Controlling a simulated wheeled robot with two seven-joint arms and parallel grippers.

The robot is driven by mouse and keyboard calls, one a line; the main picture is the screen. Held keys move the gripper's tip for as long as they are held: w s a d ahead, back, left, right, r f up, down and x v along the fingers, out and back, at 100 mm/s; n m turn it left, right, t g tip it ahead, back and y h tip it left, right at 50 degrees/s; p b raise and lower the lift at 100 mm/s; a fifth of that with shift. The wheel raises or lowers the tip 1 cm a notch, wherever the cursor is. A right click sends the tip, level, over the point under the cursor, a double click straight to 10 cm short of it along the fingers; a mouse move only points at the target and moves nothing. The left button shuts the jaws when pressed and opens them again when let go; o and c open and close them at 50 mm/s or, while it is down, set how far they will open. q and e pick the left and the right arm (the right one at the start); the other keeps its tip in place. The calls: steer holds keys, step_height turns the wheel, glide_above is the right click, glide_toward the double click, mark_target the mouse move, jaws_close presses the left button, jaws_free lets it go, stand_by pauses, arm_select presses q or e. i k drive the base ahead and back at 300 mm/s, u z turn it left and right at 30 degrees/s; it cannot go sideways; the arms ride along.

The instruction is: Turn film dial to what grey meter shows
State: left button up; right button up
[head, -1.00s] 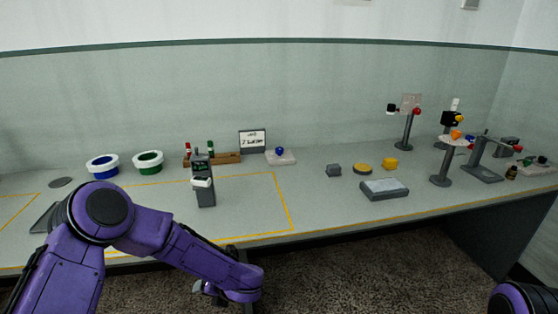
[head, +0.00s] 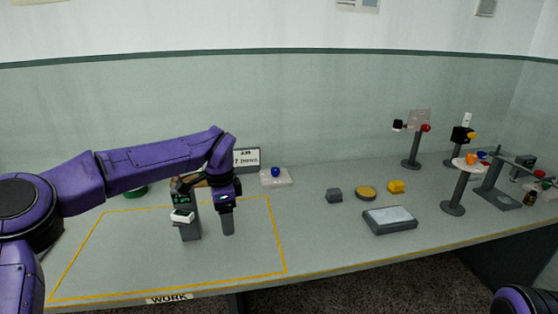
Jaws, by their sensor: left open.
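An upright dark grey device (head: 188,222) with a small green display and a white block on its front stands inside the yellow work outline; it looks like the grey meter. The display is too small to read. My left gripper (head: 227,222) points down just right of this device, its fingers near the table. It is open with nothing seen between its fingers; I cannot tell whether it touches the device. I cannot make out for certain which thing is the film dial. My right gripper is out of view.
A small sign (head: 246,158), a pale pad with a blue knob (head: 276,172), a grey block (head: 334,195), yellow pieces (head: 396,187) and a grey flat box (head: 390,226) stand to the right. Several stands fill the far right. The outline's front is clear.

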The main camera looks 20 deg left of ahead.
mark_target(274, 172)
steer(key=i, duration=1.55)
